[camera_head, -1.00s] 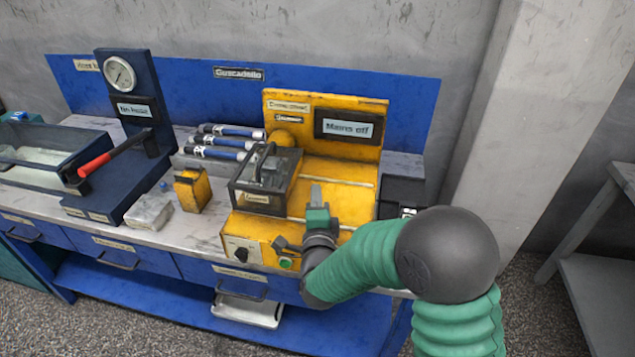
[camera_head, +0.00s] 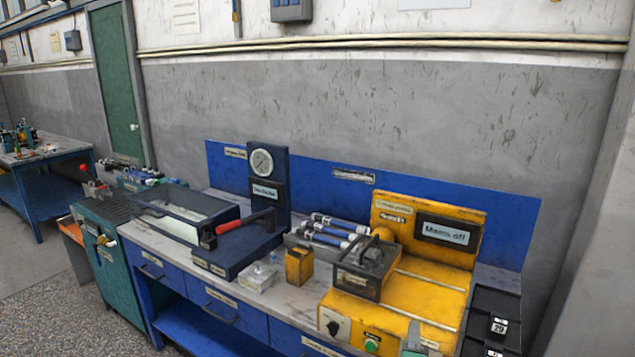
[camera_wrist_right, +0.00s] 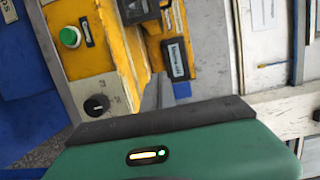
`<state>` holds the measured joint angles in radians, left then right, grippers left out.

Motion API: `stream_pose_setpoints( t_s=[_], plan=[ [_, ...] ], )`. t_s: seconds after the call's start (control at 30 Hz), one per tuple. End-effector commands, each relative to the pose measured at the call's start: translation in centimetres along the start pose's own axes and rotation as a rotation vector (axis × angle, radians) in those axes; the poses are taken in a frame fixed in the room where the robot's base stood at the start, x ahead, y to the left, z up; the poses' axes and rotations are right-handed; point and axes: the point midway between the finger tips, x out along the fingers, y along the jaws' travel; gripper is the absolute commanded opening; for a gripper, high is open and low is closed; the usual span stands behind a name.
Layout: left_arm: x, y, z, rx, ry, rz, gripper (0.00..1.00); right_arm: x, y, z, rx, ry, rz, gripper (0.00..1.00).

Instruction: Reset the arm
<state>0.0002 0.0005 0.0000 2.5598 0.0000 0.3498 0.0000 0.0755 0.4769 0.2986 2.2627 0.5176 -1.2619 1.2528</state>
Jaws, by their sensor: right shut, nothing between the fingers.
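My right gripper (camera_head: 414,338) shows only at the bottom edge of the head view, in front of the yellow machine (camera_head: 440,288). In the right wrist view my right gripper (camera_wrist_right: 158,92) is shut and empty, with its green body filling the bottom. The yellow machine's panel (camera_wrist_right: 85,40) shows there with a green button (camera_wrist_right: 70,37) and a black knob (camera_wrist_right: 97,105). I cannot tell whether the gripper touches the machine. My left gripper is not in view.
On the blue bench stand a dark gauge stand (camera_head: 268,190) with a red-handled lever (camera_head: 243,221), a yellow box (camera_head: 299,266), several cylinders (camera_head: 330,235) and a glass-sided tray (camera_head: 187,213). Black bins (camera_head: 490,320) stand at the right. Another table (camera_head: 40,150) is far left.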

Motion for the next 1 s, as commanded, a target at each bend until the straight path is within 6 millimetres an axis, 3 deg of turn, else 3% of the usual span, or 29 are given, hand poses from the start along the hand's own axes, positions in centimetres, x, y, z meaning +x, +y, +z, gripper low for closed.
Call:
stream_pose_setpoints(
  t_s=[0.37,0.57,0.67,0.8,0.9,1.0],
  plan=[
    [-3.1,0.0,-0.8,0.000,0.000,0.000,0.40,-2.3,1.0,2.2,-0.364,-0.206,0.232,0.00],
    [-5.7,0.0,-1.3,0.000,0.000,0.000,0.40,-6.3,2.3,2.0,-0.692,-0.416,0.414,0.00],
    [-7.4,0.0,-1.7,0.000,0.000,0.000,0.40,-9.8,3.0,1.0,-0.905,-0.574,0.527,0.00],
    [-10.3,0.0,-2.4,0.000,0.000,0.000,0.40,-17.4,3.5,-2.5,-1.254,-0.901,0.709,0.00],
    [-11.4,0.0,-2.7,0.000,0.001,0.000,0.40,-22.4,3.8,-5.3,-1.422,-1.119,0.803,0.00],
    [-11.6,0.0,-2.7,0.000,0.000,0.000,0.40,-24.9,3.9,-6.7,-1.493,-1.232,0.844,0.00]
  ],
)
